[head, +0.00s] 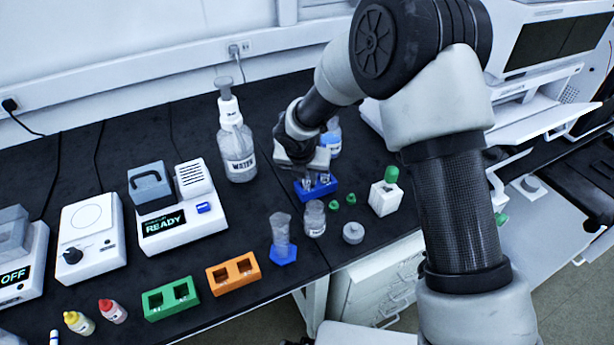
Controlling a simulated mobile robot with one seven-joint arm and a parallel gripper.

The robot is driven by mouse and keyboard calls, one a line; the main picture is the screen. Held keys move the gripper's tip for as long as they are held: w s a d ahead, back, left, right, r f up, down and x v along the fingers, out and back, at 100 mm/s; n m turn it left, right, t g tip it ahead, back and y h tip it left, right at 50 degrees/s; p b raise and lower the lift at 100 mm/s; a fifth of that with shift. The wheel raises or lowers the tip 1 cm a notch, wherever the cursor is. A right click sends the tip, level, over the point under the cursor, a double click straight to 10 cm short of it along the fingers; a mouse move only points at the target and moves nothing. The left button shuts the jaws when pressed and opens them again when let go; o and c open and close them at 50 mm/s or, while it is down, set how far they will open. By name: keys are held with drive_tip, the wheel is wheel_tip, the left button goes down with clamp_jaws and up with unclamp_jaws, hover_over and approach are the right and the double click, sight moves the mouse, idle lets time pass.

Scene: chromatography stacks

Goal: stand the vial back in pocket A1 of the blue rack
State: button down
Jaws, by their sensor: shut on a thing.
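The blue rack (328,189) stands on the black bench, right of the picture's middle. My gripper (306,175) points down at it from above and behind, with its fingers at the left part of the rack. The gripper is shut on the vial (306,183), a small clear glass piece that shows only in part between the fingers. Whether the vial's base is inside a pocket or just above it I cannot tell. Something small and clear also shows at the rack's right pocket. The pocket labels are too small to read.
A wash bottle (237,150) stands left of my gripper, and a blue-labelled bottle (332,138) close behind it. In front are a glass jar (314,219), a cylinder (281,232) and green caps (335,204). Orange (250,283) and green (172,312) racks are front left.

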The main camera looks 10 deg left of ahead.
drive_tip(key=shift+s+f, duration=0.25)
drive_tip(key=shift+f, duration=0.35)
drive_tip(key=c, duration=1.5)
unclamp_jaws()
drive_tip(key=shift+d+f, duration=0.1)
drive_tip(key=c, duration=0.3)
drive_tip(key=shift+o, duration=1.2)
drive_tip(key=shift+w+r+p, duration=0.2)
drive_tip(key=shift+r+p, duration=0.8)
drive_tip(key=shift+r, duration=0.15)
wheel_tip(320, 180, up, 5)
drive_tip(key=p, duration=0.4)
drive_tip(key=shift+w, duration=0.1)
